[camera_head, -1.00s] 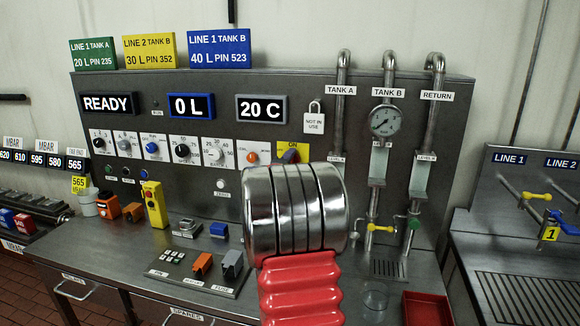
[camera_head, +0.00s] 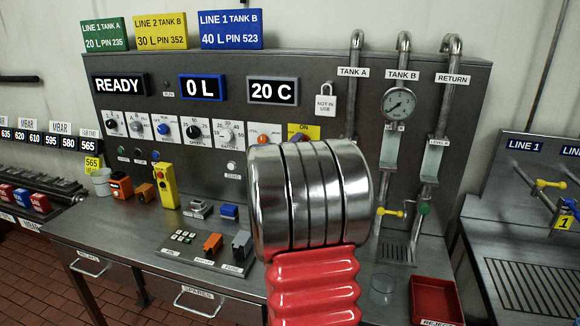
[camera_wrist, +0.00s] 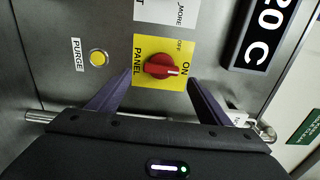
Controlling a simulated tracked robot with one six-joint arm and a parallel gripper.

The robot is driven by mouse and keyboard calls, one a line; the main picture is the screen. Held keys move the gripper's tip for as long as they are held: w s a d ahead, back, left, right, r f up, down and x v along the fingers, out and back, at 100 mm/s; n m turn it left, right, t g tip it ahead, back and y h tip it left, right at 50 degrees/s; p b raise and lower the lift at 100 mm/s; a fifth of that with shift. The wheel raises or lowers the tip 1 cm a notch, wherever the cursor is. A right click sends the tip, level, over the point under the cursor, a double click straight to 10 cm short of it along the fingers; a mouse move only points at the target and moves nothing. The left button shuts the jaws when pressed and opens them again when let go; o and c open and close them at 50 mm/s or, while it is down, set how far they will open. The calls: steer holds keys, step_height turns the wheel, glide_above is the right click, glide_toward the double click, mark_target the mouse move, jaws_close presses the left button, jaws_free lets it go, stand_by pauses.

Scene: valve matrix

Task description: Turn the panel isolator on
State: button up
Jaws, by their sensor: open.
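The panel isolator is a red knob (camera_wrist: 160,66) on a yellow plate (camera_wrist: 145,45) marked PANEL, OFF and ON. In the wrist view its white mark points right, toward the ON print. My gripper (camera_wrist: 160,79) is open, with one dark finger on each side of the knob. I cannot tell whether the fingers touch it. In the head view only the top of the yellow plate (camera_head: 304,131) shows clearly; my arm hides the gripper and most of the knob.
The READY display (camera_head: 120,87) and a row of dials are on the steel panel. Pipes with a gauge (camera_head: 398,102) rise at the right. A red tray (camera_head: 435,298) is on the bench.

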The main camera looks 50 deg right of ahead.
steer(key=v, duration=0.9)
steer(key=shift+f, duration=0.15)
stand_by(0.4)
